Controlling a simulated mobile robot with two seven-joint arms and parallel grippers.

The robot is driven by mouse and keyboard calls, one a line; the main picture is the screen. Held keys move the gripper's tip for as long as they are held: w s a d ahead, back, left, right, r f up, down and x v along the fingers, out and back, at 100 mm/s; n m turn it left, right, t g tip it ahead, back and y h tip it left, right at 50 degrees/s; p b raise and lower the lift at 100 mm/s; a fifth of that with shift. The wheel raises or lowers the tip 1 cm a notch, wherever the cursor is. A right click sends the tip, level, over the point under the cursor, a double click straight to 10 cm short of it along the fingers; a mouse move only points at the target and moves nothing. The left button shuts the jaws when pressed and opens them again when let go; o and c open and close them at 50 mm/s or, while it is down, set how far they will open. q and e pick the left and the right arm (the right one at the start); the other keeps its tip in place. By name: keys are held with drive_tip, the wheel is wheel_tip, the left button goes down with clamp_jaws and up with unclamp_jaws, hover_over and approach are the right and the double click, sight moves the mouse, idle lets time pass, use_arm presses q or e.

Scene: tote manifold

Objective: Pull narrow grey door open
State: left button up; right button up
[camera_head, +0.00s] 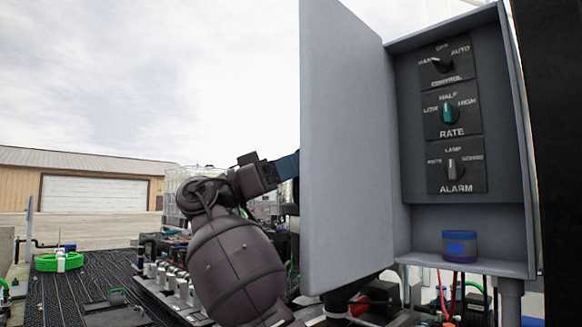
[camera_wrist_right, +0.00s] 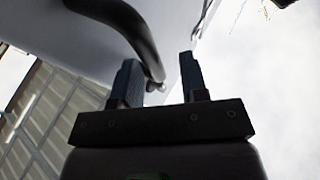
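The narrow grey door (camera_head: 345,140) stands swung open on the left side of its grey cabinet (camera_head: 462,222), so the inside shows. My right gripper (camera_head: 287,166) reaches the door's outer side from the left in the head view; its fingertips are hidden behind the door there. In the right wrist view, the dark curved door handle (camera_wrist_right: 140,32) hangs from the pale door surface, its lower end between the fingers of the right gripper (camera_wrist_right: 160,78). The fingers are apart, with a gap to the right of the handle. My left gripper is not in view.
Inside the cabinet are the control (camera_head: 446,63), rate (camera_head: 452,115) and alarm (camera_head: 457,171) switch panels. Pipes and valves (camera_head: 165,280) lie below left. A dark post (camera_head: 552,130) bounds the right side.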

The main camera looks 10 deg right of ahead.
drive_tip(key=b+v, duration=0.1)
drive_tip(key=v, duration=0.9)
drive_tip(key=shift+a+f, duration=0.15)
drive_tip(key=shift+a, duration=0.1)
drive_tip(key=shift+c, duration=0.5)
